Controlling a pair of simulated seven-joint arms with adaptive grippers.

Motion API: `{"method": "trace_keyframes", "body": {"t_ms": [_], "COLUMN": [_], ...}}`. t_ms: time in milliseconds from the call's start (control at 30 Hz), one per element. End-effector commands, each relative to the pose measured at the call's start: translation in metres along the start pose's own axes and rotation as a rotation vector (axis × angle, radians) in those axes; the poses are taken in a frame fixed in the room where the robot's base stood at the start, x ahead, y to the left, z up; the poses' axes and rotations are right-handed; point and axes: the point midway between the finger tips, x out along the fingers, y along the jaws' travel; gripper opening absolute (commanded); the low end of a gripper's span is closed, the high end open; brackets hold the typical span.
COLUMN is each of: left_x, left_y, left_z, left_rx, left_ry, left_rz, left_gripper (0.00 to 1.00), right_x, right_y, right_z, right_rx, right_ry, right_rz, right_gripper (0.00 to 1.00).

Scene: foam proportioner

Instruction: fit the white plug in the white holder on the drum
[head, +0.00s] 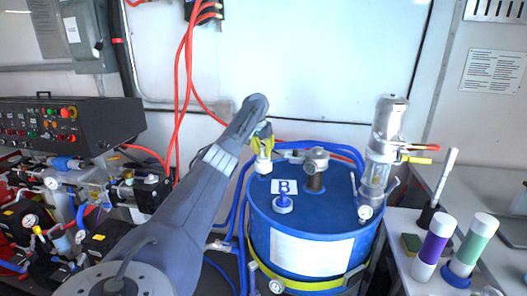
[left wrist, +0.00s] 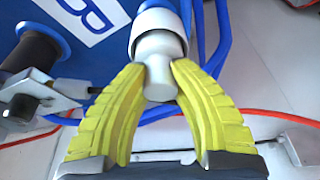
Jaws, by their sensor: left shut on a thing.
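My left gripper (head: 262,143) is above the back left rim of the blue drum (head: 300,232). Its yellow fingers are shut on the white plug, which shows between the fingertips in the left wrist view (left wrist: 158,80). The plug's wider end meets the white holder (left wrist: 160,18), a pale ring on the drum's edge. The holder also shows below the fingers in the head view (head: 263,167). The plug looks in line with the holder, at or inside its mouth; how deep it sits is hidden. My right gripper is not in view.
Blue hoses (head: 340,152) curve behind the drum. A side table (head: 400,228) with bottles is at right; a control panel (head: 70,122) is at left.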

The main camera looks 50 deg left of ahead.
Motion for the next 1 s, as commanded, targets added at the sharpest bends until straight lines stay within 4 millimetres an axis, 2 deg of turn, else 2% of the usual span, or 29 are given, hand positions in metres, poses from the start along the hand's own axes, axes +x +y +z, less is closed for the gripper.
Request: {"method": "trace_keyframes", "body": {"t_ms": [400,433,500,767,1000], "left_x": [0.006,0.006,0.006,0.006,-0.006], "left_y": [0.0,0.0,0.0,0.0,0.001], "left_z": [0.002,0.002,0.002,0.002,0.002], "left_rx": [0.0,0.0,0.0,0.0,0.001], "left_ry": [0.001,0.001,0.001,0.0,0.001], "left_rz": [0.001,0.001,0.001,0.0,0.001], "left_gripper": [0.0,0.26,0.32,0.32,0.32], "right_x": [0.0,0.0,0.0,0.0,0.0], "right_y": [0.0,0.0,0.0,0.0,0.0], "right_z": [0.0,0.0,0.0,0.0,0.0], "right_rx": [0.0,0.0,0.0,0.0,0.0], "right_ry": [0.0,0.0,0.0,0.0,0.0], "right_rz": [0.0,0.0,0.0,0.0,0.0], "right_gripper": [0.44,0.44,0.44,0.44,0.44]}}
